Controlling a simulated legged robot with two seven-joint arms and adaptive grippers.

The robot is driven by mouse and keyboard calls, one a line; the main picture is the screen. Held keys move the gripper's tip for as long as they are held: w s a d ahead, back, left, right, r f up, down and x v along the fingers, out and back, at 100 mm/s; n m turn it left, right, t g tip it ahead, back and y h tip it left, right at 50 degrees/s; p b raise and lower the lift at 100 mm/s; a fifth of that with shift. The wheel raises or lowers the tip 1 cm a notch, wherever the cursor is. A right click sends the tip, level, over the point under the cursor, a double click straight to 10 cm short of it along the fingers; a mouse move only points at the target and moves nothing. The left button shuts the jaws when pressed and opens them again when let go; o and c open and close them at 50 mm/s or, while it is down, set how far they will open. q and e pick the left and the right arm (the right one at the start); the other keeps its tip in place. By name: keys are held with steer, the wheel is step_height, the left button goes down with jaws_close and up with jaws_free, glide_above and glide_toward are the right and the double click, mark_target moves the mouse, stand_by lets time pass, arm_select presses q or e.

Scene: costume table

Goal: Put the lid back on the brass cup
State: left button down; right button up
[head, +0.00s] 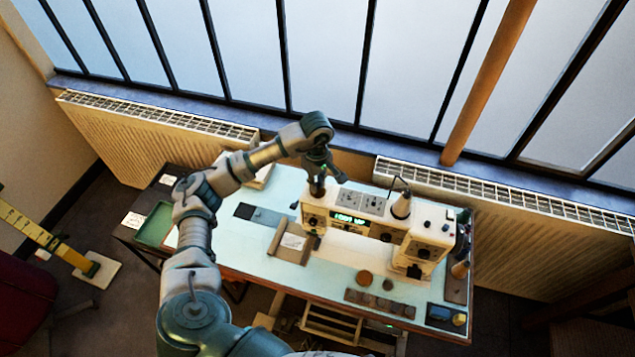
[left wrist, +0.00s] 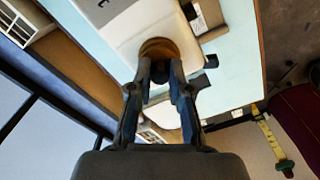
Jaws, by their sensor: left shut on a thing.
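My left gripper (head: 317,166) is over the back of the table, at the left end of the sewing machine. In the left wrist view its fingers (left wrist: 160,75) are shut on a small dark part, perhaps the lid's knob. A round brass piece (left wrist: 158,48) shows just past the fingertips. In the head view a brown-brass piece (head: 317,187) sits right under the gripper. I cannot tell where lid and cup divide, or whether they touch. A flat round brown piece (head: 364,278) lies at the front of the table. My right gripper is not in view.
The cream sewing machine (head: 375,215) stands close to the gripper. A row of dark pieces (head: 380,303) and a dark box (head: 446,316) are at the front right. A green tray (head: 155,226) is at the left. The pale table top (head: 235,250) is clear at front left.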

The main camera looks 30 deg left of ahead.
arm_select(q)
steer(key=c, duration=0.5)
jaws_free()
steer(key=shift+r, duration=0.1)
steer(key=shift+r+p, duration=2.1)
steer(key=shift+r, duration=1.3)
jaws_close()
